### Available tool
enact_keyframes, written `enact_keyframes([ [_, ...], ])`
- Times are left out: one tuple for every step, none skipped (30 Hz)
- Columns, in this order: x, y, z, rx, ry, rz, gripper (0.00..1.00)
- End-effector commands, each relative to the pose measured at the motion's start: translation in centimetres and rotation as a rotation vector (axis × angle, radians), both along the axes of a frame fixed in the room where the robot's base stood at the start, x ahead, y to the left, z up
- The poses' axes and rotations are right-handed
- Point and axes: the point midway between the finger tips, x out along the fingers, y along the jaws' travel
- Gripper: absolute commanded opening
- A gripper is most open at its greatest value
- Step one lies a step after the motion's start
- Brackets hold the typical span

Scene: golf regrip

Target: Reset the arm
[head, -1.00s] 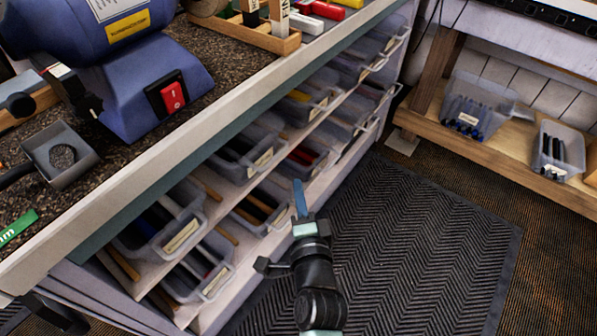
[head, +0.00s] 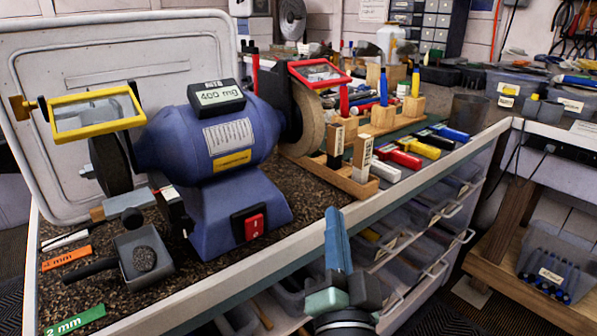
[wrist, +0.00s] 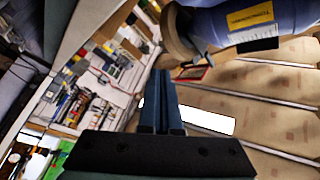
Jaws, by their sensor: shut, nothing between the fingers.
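My gripper (head: 337,240) is in the lower middle of the head view, in front of the bench's front edge. Its blue fingers point up and are pressed together with nothing between them. In the wrist view the closed fingers (wrist: 162,95) stand in the middle, again empty. The gripper appears apart from the bench and touches nothing that I can see.
A blue bench grinder (head: 215,145) with a red switch stands on the bench. Wooden blocks (head: 350,170) and coloured-handled tools (head: 400,157) lie to its right. Bins (head: 425,255) fill shelves under the bench. A lower wooden shelf (head: 520,290) stands at the right.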

Motion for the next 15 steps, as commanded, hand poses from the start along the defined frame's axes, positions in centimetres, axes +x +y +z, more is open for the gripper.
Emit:
enact_keyframes([
  [-0.3,1.0,4.5,-0.095,-0.074,-0.011,0.0],
  [-0.7,1.5,6.8,-0.151,-0.111,-0.024,0.0],
  [-1.3,2.1,9.7,-0.222,-0.159,-0.046,0.0],
  [-1.9,2.5,11.8,-0.274,-0.196,-0.066,0.0],
  [-2.6,2.9,13.8,-0.323,-0.231,-0.086,0.0],
  [-3.6,3.4,16.3,-0.383,-0.275,-0.116,0.0],
  [-4.4,3.7,18.1,-0.425,-0.309,-0.14,0.0],
  [-5.3,4.1,19.8,-0.465,-0.34,-0.166,0.0],
  [-6.5,4.4,21.9,-0.514,-0.38,-0.202,0.0],
  [-7.4,4.6,23.3,-0.547,-0.408,-0.229,0.0],
  [-8.5,4.8,24.8,-0.578,-0.437,-0.259,0.0],
  [-9.9,5.1,26.5,-0.618,-0.472,-0.3,0.0],
  [-11.0,5.2,27.8,-0.644,-0.498,-0.329,0.0],
  [-12.1,5.3,29.0,-0.67,-0.524,-0.363,0.0],
  [-13.6,5.4,30.6,-0.7,-0.554,-0.406,0.0],
])
